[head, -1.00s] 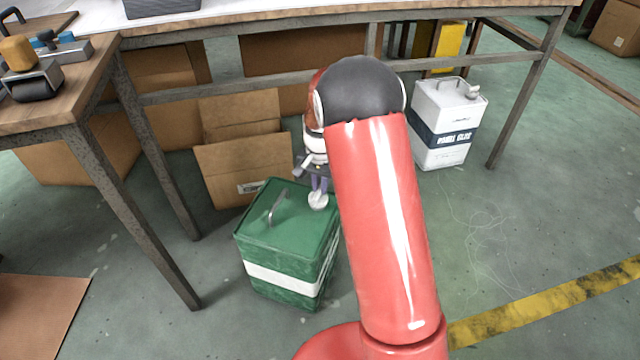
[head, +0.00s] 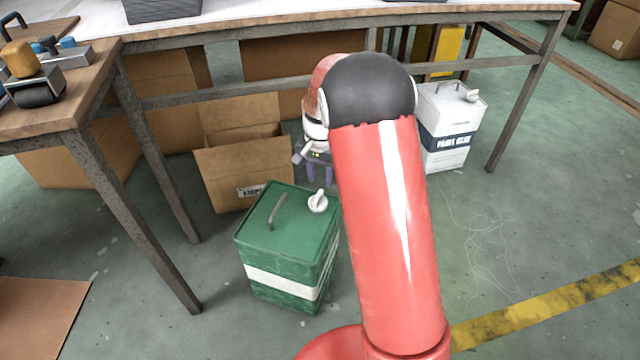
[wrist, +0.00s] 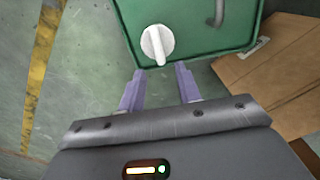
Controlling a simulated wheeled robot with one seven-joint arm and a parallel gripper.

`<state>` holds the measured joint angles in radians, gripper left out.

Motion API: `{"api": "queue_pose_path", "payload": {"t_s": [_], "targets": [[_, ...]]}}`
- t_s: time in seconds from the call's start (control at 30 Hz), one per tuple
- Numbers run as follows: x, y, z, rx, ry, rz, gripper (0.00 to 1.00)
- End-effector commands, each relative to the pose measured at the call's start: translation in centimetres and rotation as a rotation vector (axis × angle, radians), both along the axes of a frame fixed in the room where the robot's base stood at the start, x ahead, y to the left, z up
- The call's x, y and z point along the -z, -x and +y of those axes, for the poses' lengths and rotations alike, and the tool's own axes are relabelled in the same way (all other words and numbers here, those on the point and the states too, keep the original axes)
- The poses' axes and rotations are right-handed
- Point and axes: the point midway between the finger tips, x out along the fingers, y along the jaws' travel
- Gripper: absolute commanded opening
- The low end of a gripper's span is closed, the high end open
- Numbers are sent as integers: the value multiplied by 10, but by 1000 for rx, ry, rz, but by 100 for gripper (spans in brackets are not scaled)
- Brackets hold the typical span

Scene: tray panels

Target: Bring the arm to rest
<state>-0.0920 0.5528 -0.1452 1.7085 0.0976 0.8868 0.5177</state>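My gripper (head: 319,172) is above and just behind the green can in the head view, partly hidden by my red arm. In the wrist view my gripper (wrist: 158,76) has its two purple fingers apart with nothing between them. The green can (head: 290,232) stands upright on the floor with a grey handle and a white cap (head: 318,201) on top. In the wrist view the white cap (wrist: 159,44) lies just beyond the fingertips, apart from them, on the green can (wrist: 195,38).
An open cardboard box (head: 240,175) stands behind the can. A white can (head: 447,130) stands right of my arm under the long table (head: 270,27). A workbench (head: 75,125) with steel legs is at the left.

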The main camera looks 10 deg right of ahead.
Motion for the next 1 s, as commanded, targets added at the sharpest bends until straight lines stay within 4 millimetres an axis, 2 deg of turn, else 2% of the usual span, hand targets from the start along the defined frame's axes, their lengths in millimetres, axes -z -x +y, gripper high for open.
{"api": "queue_pose_path", "payload": {"t_s": [0.03,0.2,0.77,0.87,1.0], "targets": [[-10,-1,0,0,0,-4,34],[-25,0,0,0,0,-1,34],[-32,2,0,-4,-2,-5,34],[-52,11,1,-25,-8,-29,34],[-103,44,2,-96,-19,-94,34]]}}
